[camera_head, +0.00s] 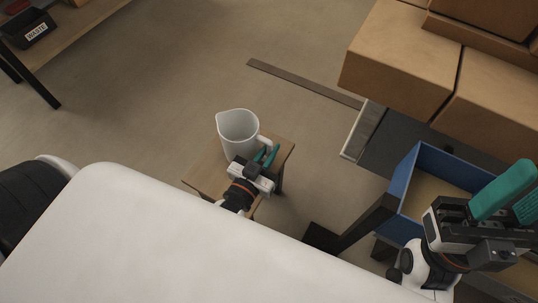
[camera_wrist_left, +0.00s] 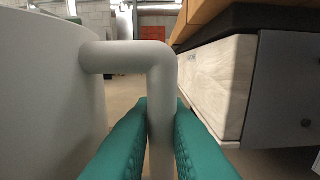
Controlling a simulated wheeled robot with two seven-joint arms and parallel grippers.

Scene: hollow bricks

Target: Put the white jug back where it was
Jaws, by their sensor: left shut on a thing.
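The white jug (camera_head: 238,135) is upright at a small wooden stool or table (camera_head: 205,168). I cannot tell whether its base touches the top. My left gripper (camera_head: 267,155) is at the jug's right side, its green fingers shut on the handle. In the left wrist view the white handle (camera_wrist_left: 160,75) runs down between the green fingers (camera_wrist_left: 160,140), and the jug's wall fills the left side. My right gripper (camera_head: 508,190) is at the right edge of the head view, away from the jug. Its finger gap is not clear.
A blue open box (camera_head: 408,178) stands right of the small table, near my right gripper. Cardboard boxes (camera_head: 400,60) are stacked at the upper right. A shelf with a black bin marked WASTE (camera_head: 28,30) is at the upper left.

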